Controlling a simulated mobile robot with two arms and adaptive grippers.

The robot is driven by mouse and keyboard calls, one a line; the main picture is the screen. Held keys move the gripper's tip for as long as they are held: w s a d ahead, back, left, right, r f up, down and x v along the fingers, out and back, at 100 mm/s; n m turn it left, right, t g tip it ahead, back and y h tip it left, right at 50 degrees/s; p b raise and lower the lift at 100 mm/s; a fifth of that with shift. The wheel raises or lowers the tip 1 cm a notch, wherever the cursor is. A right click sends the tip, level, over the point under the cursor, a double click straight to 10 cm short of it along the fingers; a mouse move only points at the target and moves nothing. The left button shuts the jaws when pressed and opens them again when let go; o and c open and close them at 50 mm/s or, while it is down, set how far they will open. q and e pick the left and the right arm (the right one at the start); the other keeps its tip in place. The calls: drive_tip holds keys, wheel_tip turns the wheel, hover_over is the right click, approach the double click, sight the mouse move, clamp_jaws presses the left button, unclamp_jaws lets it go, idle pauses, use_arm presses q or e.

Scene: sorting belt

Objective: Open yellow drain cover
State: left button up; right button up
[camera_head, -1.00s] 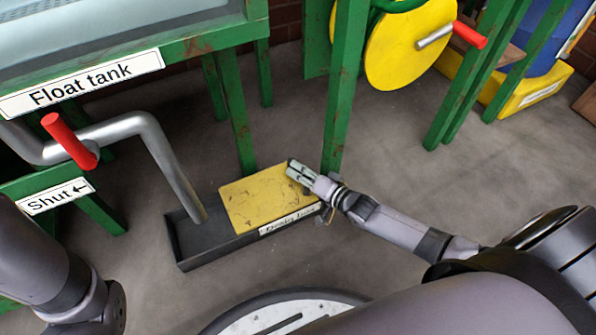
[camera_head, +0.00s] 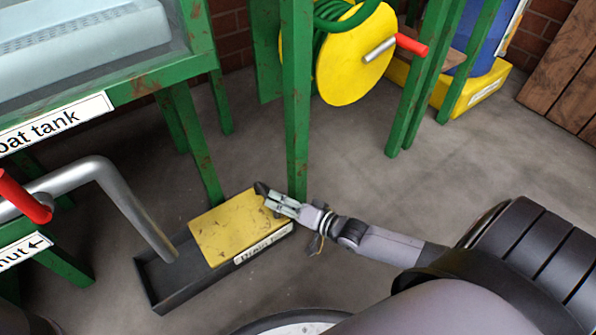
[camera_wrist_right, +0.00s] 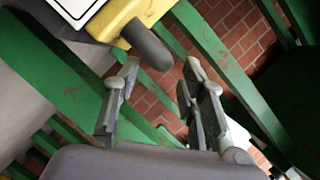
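The yellow drain cover (camera_head: 236,228) lies flat over the right part of a dark trough (camera_head: 165,284) on the floor, with a white label on its front edge. The trough's left part is uncovered, and a grey pipe ends in it. My right gripper (camera_head: 266,198) is at the cover's right end. In the right wrist view, its two fingers (camera_wrist_right: 155,95) are apart with nothing between them. A dark rounded knob (camera_wrist_right: 147,45) on the yellow cover (camera_wrist_right: 118,24) is just beyond the fingertips. Whether they touch is unclear. My left gripper is not in view.
A green post (camera_head: 296,110) stands close behind my right gripper. The green tank frame (camera_head: 150,78) and a red-handled pipe (camera_head: 95,170) are at the left. A yellow hose reel (camera_head: 350,60) is behind. Floor (camera_head: 400,190) at the right is clear.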

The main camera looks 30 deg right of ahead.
drive_tip(key=v, duration=0.6)
drive_tip(key=shift+s, duration=0.35)
drive_tip(key=shift+d+r, duration=0.15)
